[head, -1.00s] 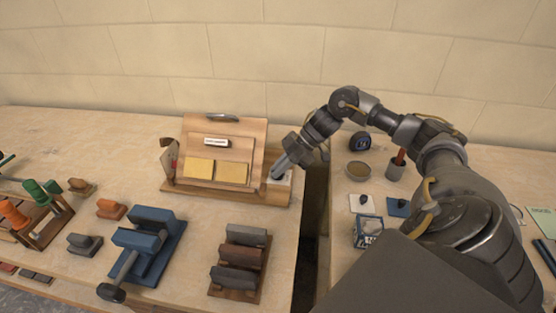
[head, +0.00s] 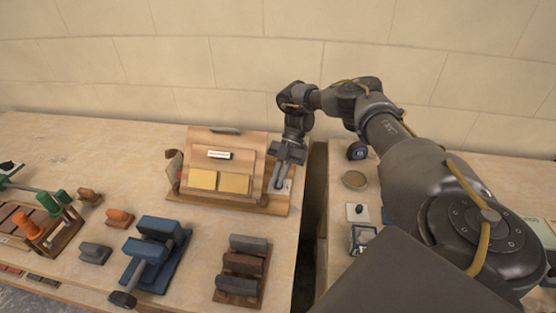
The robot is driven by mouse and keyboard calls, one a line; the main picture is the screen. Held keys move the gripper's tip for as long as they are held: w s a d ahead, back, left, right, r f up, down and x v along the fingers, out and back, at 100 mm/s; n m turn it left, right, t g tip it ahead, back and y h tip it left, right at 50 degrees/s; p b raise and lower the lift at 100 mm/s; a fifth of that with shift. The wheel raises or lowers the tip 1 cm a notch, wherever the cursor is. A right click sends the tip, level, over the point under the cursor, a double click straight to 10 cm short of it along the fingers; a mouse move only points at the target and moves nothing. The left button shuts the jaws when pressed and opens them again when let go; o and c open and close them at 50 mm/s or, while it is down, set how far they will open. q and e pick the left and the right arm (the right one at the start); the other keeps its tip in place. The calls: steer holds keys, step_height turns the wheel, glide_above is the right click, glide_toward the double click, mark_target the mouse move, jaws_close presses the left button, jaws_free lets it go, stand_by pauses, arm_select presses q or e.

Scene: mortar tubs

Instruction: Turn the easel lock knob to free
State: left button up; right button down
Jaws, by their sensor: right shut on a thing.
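The wooden easel (head: 232,157) stands at the back of the left table, with two yellow notes and a white label on its sloping front. On the right end of its base is a pale plate (head: 286,187), where the lock knob sits. My right gripper (head: 278,184) points down at this plate and is shut on the knob, which its fingers mostly hide. The knob's setting cannot be read. My left gripper is not in view.
A blue vise (head: 157,252), a rack of dark blocks (head: 242,264) and several small blocks lie in front of the easel. A dark gap (head: 312,210) parts the two tables. A small bowl (head: 354,180) and a tape measure (head: 357,151) are on the right table.

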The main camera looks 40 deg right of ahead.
steer(key=shift+n+g+h+b, duration=0.45)
steer(key=shift+n+g, duration=0.25)
steer(key=shift+n, duration=0.4)
steer(key=shift+s+f, duration=0.1)
steer(key=c, duration=1.5)
jaws_free()
steer(key=shift+a, duration=0.1)
